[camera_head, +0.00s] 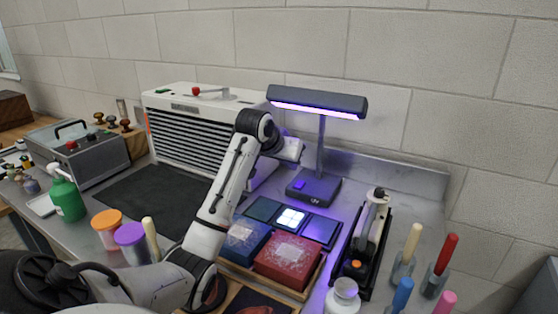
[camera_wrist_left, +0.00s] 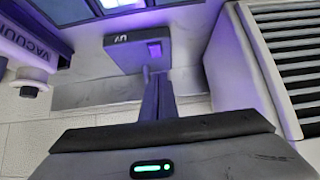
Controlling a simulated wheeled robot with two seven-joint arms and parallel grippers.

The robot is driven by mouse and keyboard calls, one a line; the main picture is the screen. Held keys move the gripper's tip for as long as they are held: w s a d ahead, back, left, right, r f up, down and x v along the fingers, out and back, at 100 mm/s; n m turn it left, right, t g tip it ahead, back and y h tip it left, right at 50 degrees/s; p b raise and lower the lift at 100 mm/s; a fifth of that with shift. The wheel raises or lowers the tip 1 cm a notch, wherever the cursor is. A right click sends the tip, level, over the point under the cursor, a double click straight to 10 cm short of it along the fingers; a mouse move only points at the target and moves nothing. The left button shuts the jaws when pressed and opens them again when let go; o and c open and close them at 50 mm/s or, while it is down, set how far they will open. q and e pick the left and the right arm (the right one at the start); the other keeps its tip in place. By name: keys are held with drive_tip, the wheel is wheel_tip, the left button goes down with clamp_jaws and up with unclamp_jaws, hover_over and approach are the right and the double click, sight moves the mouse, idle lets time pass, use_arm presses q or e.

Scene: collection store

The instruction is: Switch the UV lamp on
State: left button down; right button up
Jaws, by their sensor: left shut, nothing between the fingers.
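The UV lamp (camera_head: 318,103) stands at the back of the bench, and a violet strip glows under its dark head. Its base (camera_head: 318,190) has a purple button (camera_head: 299,184) on top. The base (camera_wrist_left: 125,52) and button (camera_wrist_left: 155,50) also show in the left wrist view, upside down. My left gripper (camera_head: 292,152) is above and behind the base, left of the post, with its fingertips unclear in the head view. In the wrist view its dark fingers (camera_wrist_left: 157,95) are together and empty, pointing towards the button, seemingly apart from it. My right gripper is out of view.
A white louvred unit (camera_head: 190,115) stands behind my left arm. In front of the lamp are tiles with a bright white panel (camera_head: 291,218), then blue (camera_head: 245,238) and red (camera_head: 289,257) boxes. A black tray (camera_head: 353,250) holds a tool at the right.

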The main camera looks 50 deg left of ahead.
use_arm(q)
drive_tip(key=v, duration=0.7)
drive_tip(key=shift+s+d, duration=0.25)
drive_tip(key=shift+s, duration=0.4)
drive_tip(key=shift+f, duration=0.15)
